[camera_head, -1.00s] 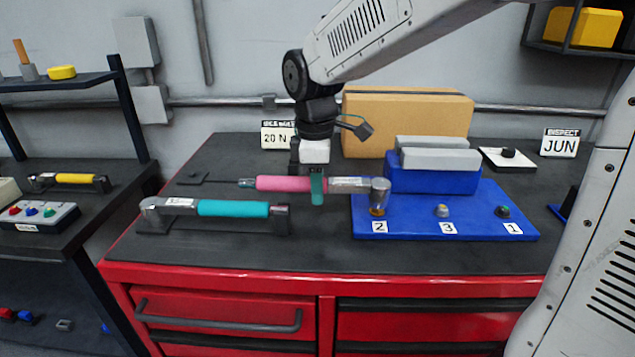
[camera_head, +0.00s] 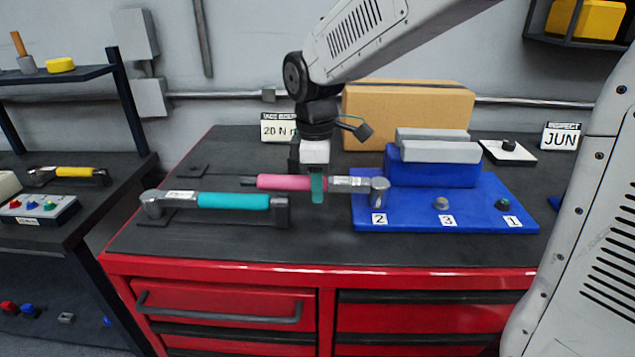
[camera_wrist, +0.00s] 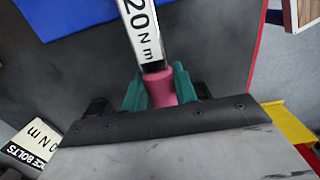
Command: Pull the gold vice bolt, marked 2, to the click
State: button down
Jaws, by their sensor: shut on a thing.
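My gripper (camera_head: 317,190) is shut on the pink grip of a torque wrench (camera_head: 285,182). In the wrist view, my teal fingers (camera_wrist: 160,88) sit on both sides of the pink grip (camera_wrist: 158,85), and the wrench's shaft label reads 20 N m (camera_wrist: 142,28). The wrench lies about level, its head (camera_head: 380,190) to the right, over the spot behind the label 2 (camera_head: 379,219) on the blue vice base (camera_head: 410,222). The head hides the gold bolt; how deep it is seated I cannot tell.
A teal-gripped wrench (camera_head: 232,201) lies on its holders in front. Bolts 3 (camera_head: 441,203) and 1 (camera_head: 503,204) stand to the right. The vice (camera_head: 433,165) and a cardboard box (camera_head: 408,118) are behind. The bench's front strip is clear.

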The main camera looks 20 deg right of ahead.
jog(key=shift+w+d+m, duration=0.25)
jog(key=shift+w+m, duration=0.2)
jog(key=shift+m, duration=0.05)
jog(key=shift+w+d+m, duration=0.25)
jog(key=shift+w+m, duration=0.2)
jog(key=shift+m, duration=0.05)
jog(key=shift+w+d+m, duration=0.7)
jog(key=shift+w+m, duration=0.15)
jog(key=shift+m, duration=0.25)
jog(key=shift+w+d, duration=0.1)
jog(key=shift+w+d+m, duration=0.5)
jog(key=shift+d+m, duration=0.05)
jog(key=shift+m, duration=0.35)
jog(key=shift+w+d+r, duration=0.1)
jog(key=shift+d, duration=0.05)
